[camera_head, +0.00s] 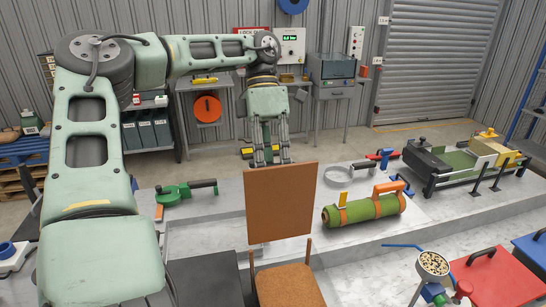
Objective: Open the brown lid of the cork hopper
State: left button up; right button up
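A flat brown panel (280,203), matching the lid's colour, stands upright near the picture's middle. Below it is a brown speckled surface (288,286) that looks like cork, cut off by the bottom edge. Thin brown bars join the two, with a gap between them. I cannot tell for certain whether this is the hopper with its lid up. My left gripper (268,157) points down behind and above the panel's top edge. The gap between its fingertips is unclear, and I see nothing held. My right gripper is not in view.
A green turf roll (363,210) with an orange handle lies on the pale stone slab right of the panel. A green tool (184,193) lies left. A granule-filled cup (433,264) and a red case (494,278) are at the lower right.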

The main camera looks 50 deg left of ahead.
pick_arm(q)
jog(key=shift+o, duration=0.4)
jog(key=shift+w+a, duration=0.4)
jog(key=shift+w, duration=0.2)
jog(key=v, duration=0.7)
jog(key=shift+s+r, duration=0.15)
jog(key=shift+r, duration=0.25)
jog(key=shift+a+f, duration=0.1)
